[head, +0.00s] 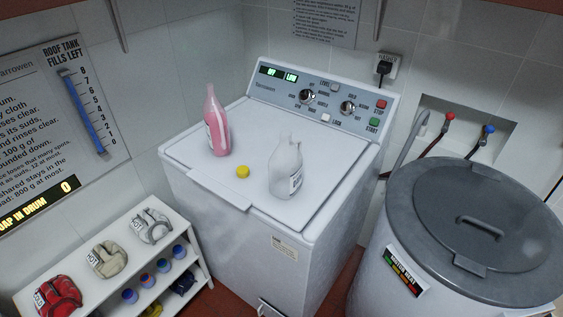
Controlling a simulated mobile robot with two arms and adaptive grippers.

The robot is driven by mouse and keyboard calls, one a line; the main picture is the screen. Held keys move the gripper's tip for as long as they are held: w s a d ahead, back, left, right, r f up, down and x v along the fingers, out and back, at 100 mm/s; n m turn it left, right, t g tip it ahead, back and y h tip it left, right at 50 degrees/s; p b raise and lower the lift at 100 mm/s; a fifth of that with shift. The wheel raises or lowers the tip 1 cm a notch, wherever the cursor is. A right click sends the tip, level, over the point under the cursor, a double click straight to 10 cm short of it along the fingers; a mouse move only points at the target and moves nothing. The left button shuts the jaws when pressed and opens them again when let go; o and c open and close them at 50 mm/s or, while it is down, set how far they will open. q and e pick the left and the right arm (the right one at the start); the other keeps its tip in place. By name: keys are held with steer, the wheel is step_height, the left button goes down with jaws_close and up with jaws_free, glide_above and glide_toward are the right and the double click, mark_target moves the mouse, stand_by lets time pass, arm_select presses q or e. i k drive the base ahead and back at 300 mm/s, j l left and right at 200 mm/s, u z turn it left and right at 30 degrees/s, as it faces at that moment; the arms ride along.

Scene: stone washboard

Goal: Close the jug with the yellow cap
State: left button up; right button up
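A yellow cap (243,172) lies on the white lid of the washing machine (240,130), between two containers. A translucent white jug (287,168) with a small label stands upright to the right of the cap; no cap shows on its neck. Neither of my grippers is in the head view.
The machine's control panel (318,100) rises behind the lid. A large grey-lidded bin (478,220) stands at the right, near the wall taps (450,116). The lid's front is clear.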

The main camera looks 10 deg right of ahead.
mark_target(285, 164)
steer(key=i+j, duration=0.5)
steer(key=j, duration=0.15)
steer(key=i+j+z, duration=0.1)
steer(key=i+j, duration=0.45)
steer(key=z, duration=1.35)
steer(key=k+l+u, duration=0.15)
steer(key=z, duration=0.15)
steer(key=i+j, duration=0.1)
steer(key=j, duration=0.1)
